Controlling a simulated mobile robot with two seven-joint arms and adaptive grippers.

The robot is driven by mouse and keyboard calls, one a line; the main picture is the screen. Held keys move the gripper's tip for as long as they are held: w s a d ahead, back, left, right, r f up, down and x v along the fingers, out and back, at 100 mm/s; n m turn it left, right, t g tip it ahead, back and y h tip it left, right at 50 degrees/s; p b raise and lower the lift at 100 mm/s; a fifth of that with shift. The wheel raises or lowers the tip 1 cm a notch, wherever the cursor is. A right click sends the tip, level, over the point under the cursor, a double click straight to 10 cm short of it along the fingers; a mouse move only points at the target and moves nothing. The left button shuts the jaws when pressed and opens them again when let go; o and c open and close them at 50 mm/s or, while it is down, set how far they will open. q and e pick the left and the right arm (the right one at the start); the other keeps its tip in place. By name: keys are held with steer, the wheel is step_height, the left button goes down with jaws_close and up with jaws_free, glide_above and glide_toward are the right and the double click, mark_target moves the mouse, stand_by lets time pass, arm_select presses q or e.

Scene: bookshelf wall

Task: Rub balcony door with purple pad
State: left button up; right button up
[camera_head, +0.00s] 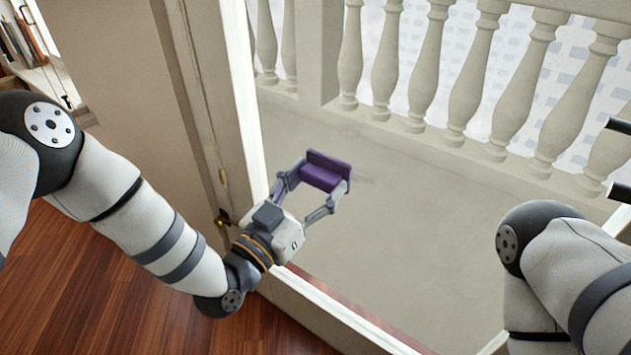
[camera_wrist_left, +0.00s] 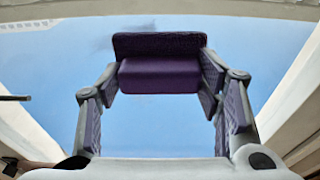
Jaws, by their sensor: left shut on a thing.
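The purple pad (camera_head: 326,171) is a block with a wider, darker backing plate. My left gripper (camera_head: 319,179) is shut on the pad, with one finger at each end. The left wrist view also shows the pad (camera_wrist_left: 160,75) between the two fingers. The balcony door (camera_head: 345,308) has a pale frame around a large glass pane, and the pad is in front of the pane. I cannot tell whether the pad touches the glass. A faint grey smudge (camera_head: 364,180) shows just right of the pad.
A pale stone balustrade (camera_head: 425,65) stands outside, beyond the glass. A brass-coloured handle (camera_head: 222,218) is on the frame left of my left gripper. A bookshelf (camera_head: 22,50) is at the top left. The wooden floor (camera_head: 120,300) is clear below my left arm.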

arm_select(q)
steer(key=shift+b+x, duration=0.3)
steer(key=shift+x, duration=0.75)
steer(key=shift+d+f, duration=0.1)
steer(key=shift+f, duration=0.05)
